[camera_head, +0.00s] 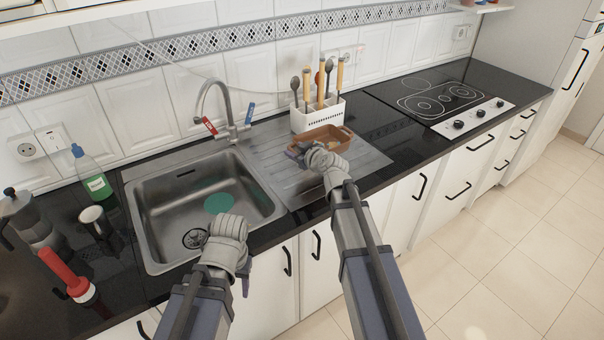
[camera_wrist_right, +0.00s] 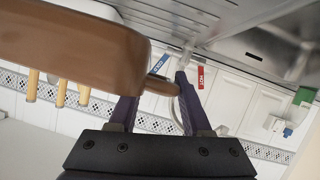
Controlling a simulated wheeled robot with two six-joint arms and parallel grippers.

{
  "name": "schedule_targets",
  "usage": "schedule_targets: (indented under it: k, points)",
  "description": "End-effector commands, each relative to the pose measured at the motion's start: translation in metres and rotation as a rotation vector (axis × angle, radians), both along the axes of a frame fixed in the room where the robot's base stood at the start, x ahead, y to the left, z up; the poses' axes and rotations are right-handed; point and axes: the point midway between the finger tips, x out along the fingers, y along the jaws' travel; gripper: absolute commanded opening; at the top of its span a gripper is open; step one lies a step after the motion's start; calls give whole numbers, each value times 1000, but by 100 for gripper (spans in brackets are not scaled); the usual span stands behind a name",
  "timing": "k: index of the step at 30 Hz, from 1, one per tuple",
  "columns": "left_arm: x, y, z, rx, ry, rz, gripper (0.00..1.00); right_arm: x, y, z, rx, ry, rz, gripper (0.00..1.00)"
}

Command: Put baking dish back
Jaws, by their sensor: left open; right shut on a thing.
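The brown baking dish (camera_head: 330,136) is over the drainboard (camera_head: 290,177) right of the sink, in front of the white utensil holder. It looks roughly level; I cannot tell whether it touches the drainboard. My right gripper (camera_head: 297,153) is shut on the dish's near left end. In the right wrist view the dish (camera_wrist_right: 75,42) fills the upper left, and its small end handle lies between the fingers (camera_wrist_right: 158,92). My left gripper (camera_head: 226,232) is open, at the sink's front edge, apart from the dish. Its fingertips are mostly hidden behind its own wrist.
The white holder (camera_head: 318,116) with several utensils stands behind the dish. The sink (camera_head: 150,225) and tap (camera_head: 230,115) are to the left. A green bottle (camera_head: 93,180), cup (camera_head: 95,220) and moka pot (camera_head: 30,218) stand further left. The hob (camera_head: 440,98) is right; dark counter before it is clear.

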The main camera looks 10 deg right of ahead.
Motion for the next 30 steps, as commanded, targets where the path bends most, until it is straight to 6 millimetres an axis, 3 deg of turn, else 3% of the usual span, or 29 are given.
schedule_targets:
  k: [1,6,15,25,30]
  points:
    - [0,0,-15,0,0,0,50,0,0,-15,-1,-1,0,0]
    - [0,0,-40,0,0,0,50,0,0,-40,-1,-1,-1,0]
    - [0,0,-46,0,0,0,50,0,0,-45,-1,-1,-1,0]
    - [0,0,-81,0,0,-1,50,0,0,-81,-1,-1,-1,0]
    - [0,0,-81,0,0,-1,50,0,0,-81,-1,-1,-1,0]
